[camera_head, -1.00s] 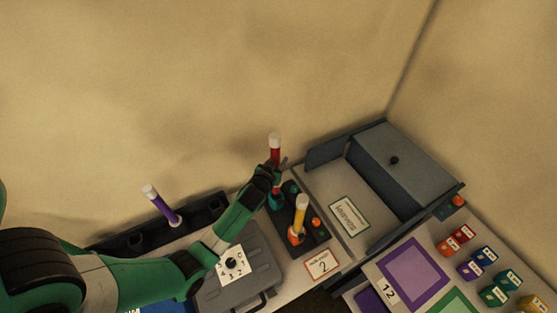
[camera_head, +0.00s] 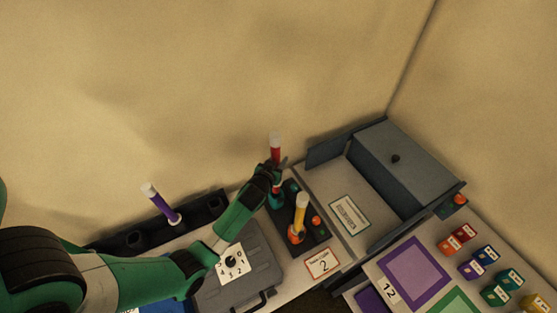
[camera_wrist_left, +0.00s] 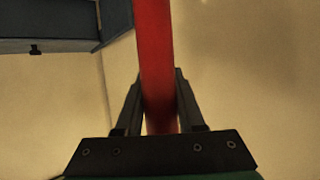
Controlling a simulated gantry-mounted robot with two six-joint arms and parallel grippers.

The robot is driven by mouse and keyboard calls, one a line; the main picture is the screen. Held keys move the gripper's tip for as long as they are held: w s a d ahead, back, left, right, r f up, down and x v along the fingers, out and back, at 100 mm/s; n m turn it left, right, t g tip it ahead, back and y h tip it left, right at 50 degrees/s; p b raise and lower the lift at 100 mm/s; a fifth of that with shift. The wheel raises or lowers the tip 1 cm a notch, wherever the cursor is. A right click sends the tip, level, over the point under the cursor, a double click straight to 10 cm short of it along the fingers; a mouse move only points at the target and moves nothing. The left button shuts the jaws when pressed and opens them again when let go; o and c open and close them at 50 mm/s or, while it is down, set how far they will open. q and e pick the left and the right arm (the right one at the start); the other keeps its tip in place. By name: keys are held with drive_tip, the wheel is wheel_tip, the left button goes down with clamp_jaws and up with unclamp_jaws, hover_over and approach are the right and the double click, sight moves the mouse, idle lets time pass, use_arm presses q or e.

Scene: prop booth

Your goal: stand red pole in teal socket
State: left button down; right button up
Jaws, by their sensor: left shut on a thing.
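The red pole (camera_head: 275,155) with a white top stands upright at the teal socket (camera_head: 276,202) on the dark base. My left gripper (camera_head: 277,168) is shut on the red pole partway up. In the left wrist view the red pole (camera_wrist_left: 158,70) runs between the two fingers of my left gripper (camera_wrist_left: 160,95). The pole's lower end is at the teal socket, but my gripper partly covers it and I cannot tell how deep it sits. My right gripper is not in view.
A yellow pole (camera_head: 301,211) stands in an orange socket (camera_head: 296,236) close by. A purple pole (camera_head: 163,205) stands in the dark rack (camera_head: 205,210) at left. A grey case (camera_head: 237,283) lies below my left forearm. A grey box (camera_head: 400,165) stands at right.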

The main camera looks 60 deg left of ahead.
use_arm(q)
wheel_tip(320, 180, down, 8)
drive_tip(key=b, duration=0.8)
idle(0.7)
drive_tip(key=shift+c, duration=2.2)
unclamp_jaws()
drive_tip(key=shift+f, duration=0.1)
drive_tip(key=shift+s, duration=0.1)
drive_tip(key=shift+s+d+r, duration=0.2)
drive_tip(key=shift+d, duration=0.05)
drive_tip(key=p+v, duration=0.2)
drive_tip(key=v, duration=0.8)
drive_tip(key=shift+s+d, duration=0.25)
drive_tip(key=shift+s, duration=0.05)
